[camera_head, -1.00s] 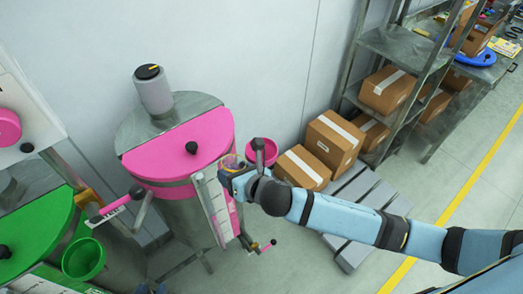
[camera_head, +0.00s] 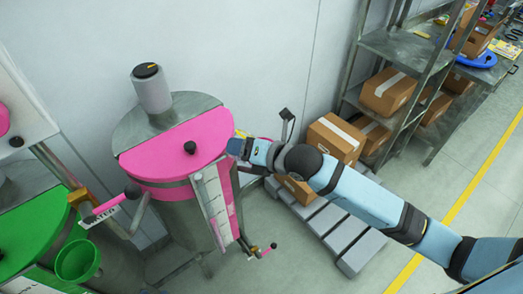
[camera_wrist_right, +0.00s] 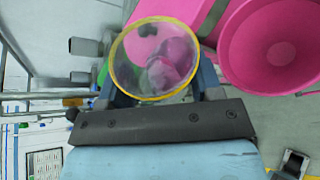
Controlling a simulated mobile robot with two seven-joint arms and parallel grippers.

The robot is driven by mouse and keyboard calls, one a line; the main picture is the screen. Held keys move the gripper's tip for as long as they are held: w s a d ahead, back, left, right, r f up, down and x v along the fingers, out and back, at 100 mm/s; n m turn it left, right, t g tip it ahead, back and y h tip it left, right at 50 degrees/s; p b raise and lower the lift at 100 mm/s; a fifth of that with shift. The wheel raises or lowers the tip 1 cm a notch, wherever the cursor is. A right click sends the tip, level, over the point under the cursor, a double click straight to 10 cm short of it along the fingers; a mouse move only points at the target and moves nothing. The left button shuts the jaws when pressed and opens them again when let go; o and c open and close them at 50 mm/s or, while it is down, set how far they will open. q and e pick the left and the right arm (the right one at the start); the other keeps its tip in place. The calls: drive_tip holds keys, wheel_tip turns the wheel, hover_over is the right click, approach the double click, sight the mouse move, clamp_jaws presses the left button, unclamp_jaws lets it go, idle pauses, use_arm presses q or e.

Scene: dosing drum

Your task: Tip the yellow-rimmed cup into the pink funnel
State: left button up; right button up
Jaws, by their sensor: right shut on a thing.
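The clear cup with a yellow rim (camera_wrist_right: 145,65) is between the fingers of my right gripper (camera_wrist_right: 160,88), which is shut on it. In the head view, that gripper (camera_head: 237,146) is beside the pink drum (camera_head: 175,155), and only a bit of the cup's yellow rim (camera_head: 240,133) shows. Pink shows inside or through the cup; I cannot tell which. The pink funnel (camera_wrist_right: 278,48) is right of the cup in the wrist view, apart from it in the picture. In the head view the funnel is mostly hidden behind my right gripper. My left gripper is not in view.
A green drum (camera_head: 35,215) with a green funnel (camera_head: 78,260) stands at the left. Cardboard boxes (camera_head: 335,135) sit on a grey pallet (camera_head: 345,230) behind my right arm. A metal shelf (camera_head: 400,50) stands farther right. The wall is close behind the pink drum.

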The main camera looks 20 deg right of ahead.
drive_tip(key=shift+f+y+b, duration=0.25)
drive_tip(key=shift+y+b, duration=0.05)
drive_tip(key=shift+b, duration=0.05)
drive_tip(key=shift+f+m, duration=0.15)
drive_tip(key=shift+m, duration=0.15)
drive_tip(key=shift+f+b, duration=0.1)
drive_tip(key=shift+b, duration=0.45)
drive_tip(key=shift+r+m+y, duration=0.4)
drive_tip(key=shift+m+y, duration=0.1)
drive_tip(key=shift+m, duration=0.3)
drive_tip(key=shift+d+f+b, duration=0.1)
drive_tip(key=shift+f+b, duration=0.15)
drive_tip(key=shift+b, duration=0.2)
drive_tip(key=shift+m, duration=0.3)
drive_tip(key=shift+w+d+f+m+y+b, duration=0.1)
drive_tip(key=shift+f+m+y+b, duration=0.1)
drive_tip(key=shift+m+y+b, duration=0.15)
drive_tip(key=shift+w+d+r+m, duration=0.1)
drive_tip(key=shift+d+m, duration=0.1)
drive_tip(key=shift+m, duration=0.05)
